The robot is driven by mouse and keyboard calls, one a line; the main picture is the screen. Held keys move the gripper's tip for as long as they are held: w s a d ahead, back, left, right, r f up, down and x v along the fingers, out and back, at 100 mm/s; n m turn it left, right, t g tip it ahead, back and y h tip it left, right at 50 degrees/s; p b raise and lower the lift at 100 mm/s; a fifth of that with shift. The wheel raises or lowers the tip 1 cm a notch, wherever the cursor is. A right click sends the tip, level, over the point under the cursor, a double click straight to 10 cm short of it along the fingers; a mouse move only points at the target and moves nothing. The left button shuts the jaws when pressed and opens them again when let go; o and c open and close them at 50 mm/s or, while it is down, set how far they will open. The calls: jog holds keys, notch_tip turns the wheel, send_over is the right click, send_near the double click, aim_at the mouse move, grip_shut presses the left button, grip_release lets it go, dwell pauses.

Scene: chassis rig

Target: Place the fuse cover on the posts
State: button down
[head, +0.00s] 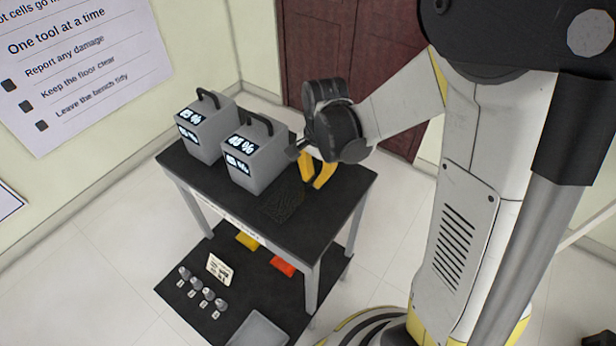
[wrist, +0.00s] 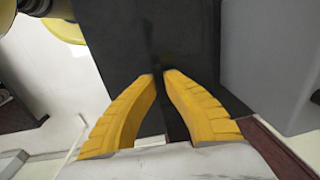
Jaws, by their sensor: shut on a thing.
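My gripper (head: 318,172) has yellow fingers and is low over the right part of the black bench top. In the wrist view, the fingertips of my gripper (wrist: 161,77) are close together over the dark surface. They are shut on a dark piece that barely stands out there; I cannot tell its shape or whether it is the fuse cover. A black mesh-like patch (head: 282,204) lies on the bench left of and nearer than my gripper. I cannot make out the posts clearly on the bench top.
Two grey boxes with handles and displays, one (head: 204,130) behind the other (head: 255,158), stand on the left of the bench (head: 250,215). The lower shelf (head: 200,255) holds a yellow block (head: 247,240), a red block (head: 283,265), a card (head: 219,268), several grey cylinders (head: 196,284) and a grey tray (head: 258,330).

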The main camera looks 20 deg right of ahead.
aim_at(314, 195)
jog(key=shift+w+d+f, duration=0.1)
jog(key=shift+w+f, duration=0.1)
jog(key=shift+w, duration=0.05)
jog(key=shift+f, duration=0.35)
jog(key=shift+f+b, duration=0.95)
jog(key=shift+f, duration=0.6)
jog(key=shift+f, duration=0.25)
jog(key=c, duration=1.6)
grip_release()
jog(key=shift+r, duration=0.1)
jog(key=shift+r, duration=0.1)
